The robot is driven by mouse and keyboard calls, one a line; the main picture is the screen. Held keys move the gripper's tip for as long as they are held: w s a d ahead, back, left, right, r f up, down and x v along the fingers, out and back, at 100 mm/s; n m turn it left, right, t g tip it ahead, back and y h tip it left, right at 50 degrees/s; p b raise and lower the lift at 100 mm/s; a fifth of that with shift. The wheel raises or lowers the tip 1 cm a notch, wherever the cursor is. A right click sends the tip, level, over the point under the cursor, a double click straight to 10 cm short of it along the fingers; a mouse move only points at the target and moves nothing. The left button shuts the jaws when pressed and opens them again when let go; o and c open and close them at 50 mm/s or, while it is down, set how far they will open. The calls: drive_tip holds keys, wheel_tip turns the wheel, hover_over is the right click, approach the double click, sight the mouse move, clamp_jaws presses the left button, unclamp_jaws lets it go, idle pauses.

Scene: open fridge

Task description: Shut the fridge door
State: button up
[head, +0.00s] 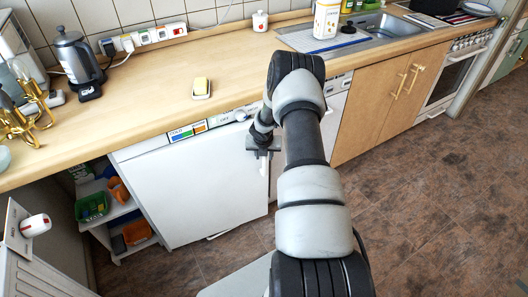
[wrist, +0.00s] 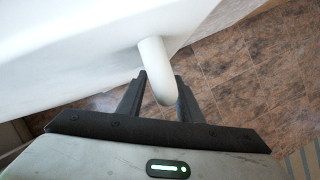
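The white fridge door (head: 205,190) stands under the counter on the left in the head view. It looks shut or nearly shut, but I cannot tell if a small gap remains. In the wrist view its white face (wrist: 70,55) fills the upper left. A rounded white handle (wrist: 153,62) sticks out from it towards me. My gripper (head: 263,150) is at the door's upper right edge. In the wrist view my gripper (wrist: 161,85) has its two dark fingers apart, one on each side of the handle's end. Some space shows left of the handle; firm contact is not clear.
An open shelf (head: 120,215) stands left of the door. The brown tiled floor (head: 430,200) is clear on the right.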

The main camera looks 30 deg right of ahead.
drive_tip(key=p+v, duration=0.3)
drive_tip(key=v, duration=1.4)
drive_tip(key=shift+s+a, duration=0.1)
drive_tip(key=shift+s, duration=0.05)
